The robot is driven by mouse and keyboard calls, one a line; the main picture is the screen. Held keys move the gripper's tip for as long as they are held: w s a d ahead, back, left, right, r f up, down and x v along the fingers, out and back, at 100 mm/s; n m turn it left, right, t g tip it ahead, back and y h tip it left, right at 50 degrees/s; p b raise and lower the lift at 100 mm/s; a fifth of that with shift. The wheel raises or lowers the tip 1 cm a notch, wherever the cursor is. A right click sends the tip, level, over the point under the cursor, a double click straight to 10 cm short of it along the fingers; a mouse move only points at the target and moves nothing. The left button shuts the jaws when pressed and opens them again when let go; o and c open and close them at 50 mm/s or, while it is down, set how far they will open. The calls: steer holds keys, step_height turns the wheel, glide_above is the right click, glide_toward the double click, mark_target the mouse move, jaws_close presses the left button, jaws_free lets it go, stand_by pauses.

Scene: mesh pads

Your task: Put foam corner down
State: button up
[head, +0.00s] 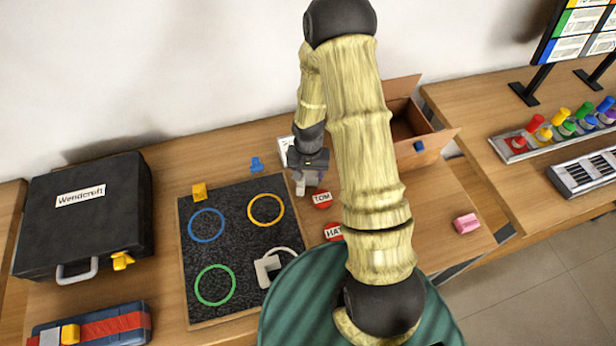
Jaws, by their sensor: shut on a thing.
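My gripper (304,176) is at the end of the arm, above the table just right of the black mesh pad (235,215). It is shut on a small pale grey piece, which I take for the foam corner (300,187). The gripper hides much of this piece, so its shape is unclear. I cannot tell how high it is above the table. The pad bears a blue, a yellow, a green and a white ring. A pale L-shaped block (266,268) lies at the white ring, partly covering it.
A yellow block (200,192) is on the pad's top edge, with a blue piece (257,164) beyond. Red tags (322,199) lie right of the pad. A black case (85,215) stands left. An open cardboard box (408,118) is behind my arm; a pink block (466,223) lies right.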

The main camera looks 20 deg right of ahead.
mark_target(309, 174)
step_height(309, 174, up, 9)
steer(key=shift+f+b, duration=0.2)
steer(key=shift+b, duration=0.3)
steer(key=shift+f, duration=0.1)
stand_by(0.4)
